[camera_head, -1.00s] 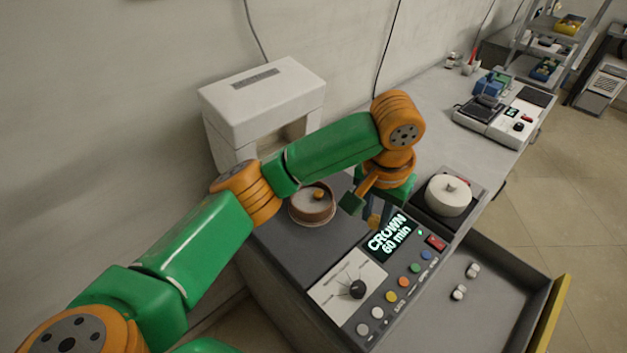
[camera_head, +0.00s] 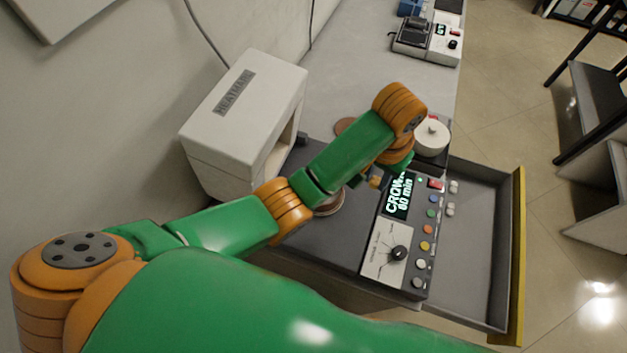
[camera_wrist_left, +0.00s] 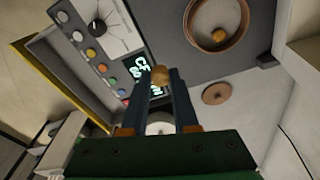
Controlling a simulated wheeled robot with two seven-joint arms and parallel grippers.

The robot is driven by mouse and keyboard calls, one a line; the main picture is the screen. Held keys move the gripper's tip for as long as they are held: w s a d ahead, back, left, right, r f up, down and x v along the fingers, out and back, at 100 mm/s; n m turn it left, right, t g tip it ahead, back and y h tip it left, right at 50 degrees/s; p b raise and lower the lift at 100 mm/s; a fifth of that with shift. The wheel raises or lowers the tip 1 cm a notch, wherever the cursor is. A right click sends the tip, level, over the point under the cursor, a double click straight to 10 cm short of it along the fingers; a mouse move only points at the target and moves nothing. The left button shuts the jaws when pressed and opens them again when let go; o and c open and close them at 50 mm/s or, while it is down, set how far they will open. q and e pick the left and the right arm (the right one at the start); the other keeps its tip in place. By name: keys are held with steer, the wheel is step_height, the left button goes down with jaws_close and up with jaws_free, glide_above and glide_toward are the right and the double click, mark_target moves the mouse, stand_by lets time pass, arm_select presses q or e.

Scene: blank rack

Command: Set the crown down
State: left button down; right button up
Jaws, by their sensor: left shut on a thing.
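My left gripper (camera_head: 373,182) is over the dark bench unit, just left of the lit display reading "CROWN 60 min". In the left wrist view its fingers (camera_wrist_left: 160,80) are shut on a small tan, rounded crown (camera_wrist_left: 159,75), held at the tips. A round brown dish (camera_wrist_left: 218,47) with an orange piece (camera_wrist_left: 218,35) inside lies beyond the fingertips, apart from them. In the head view the dish (camera_head: 330,205) is partly hidden by my arm. My right gripper is not in view.
A white furnace-like box (camera_head: 225,150) stands at left. A brown disc (camera_wrist_left: 215,94) lies near the dish. A white round lidded pot (camera_head: 431,137) stands behind the control panel (camera_head: 385,262). The open drawer (camera_head: 478,265) holds small white pieces. Bare dark surface lies around the dish.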

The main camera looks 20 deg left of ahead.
arm_select(q)
steer(key=a+f, duration=0.2)
steer(key=a, duration=0.1)
steer(key=a+f+b, duration=0.1)
steer(key=a+f, duration=0.1)
steer(key=a, duration=0.1)
steer(key=a+f+b, duration=0.1)
steer(key=a+f, duration=0.1)
steer(key=a, duration=0.1)
steer(key=shift+s+f, duration=0.1)
steer(key=shift+s, duration=0.25)
steer(key=a+f+p, duration=0.1)
steer(key=a+f, duration=0.2)
steer(key=shift+s, duration=0.1)
steer(key=f, duration=0.1)
steer(key=f+p, duration=0.1)
steer(key=shift+d+f, duration=0.2)
steer(key=shift+f, duration=0.45)
steer(key=c, duration=0.9)
jaws_free()
steer(key=shift+c, duration=0.2)
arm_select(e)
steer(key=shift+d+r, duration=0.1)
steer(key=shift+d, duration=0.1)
arm_select(q)
steer(key=shift+r, duration=0.15)
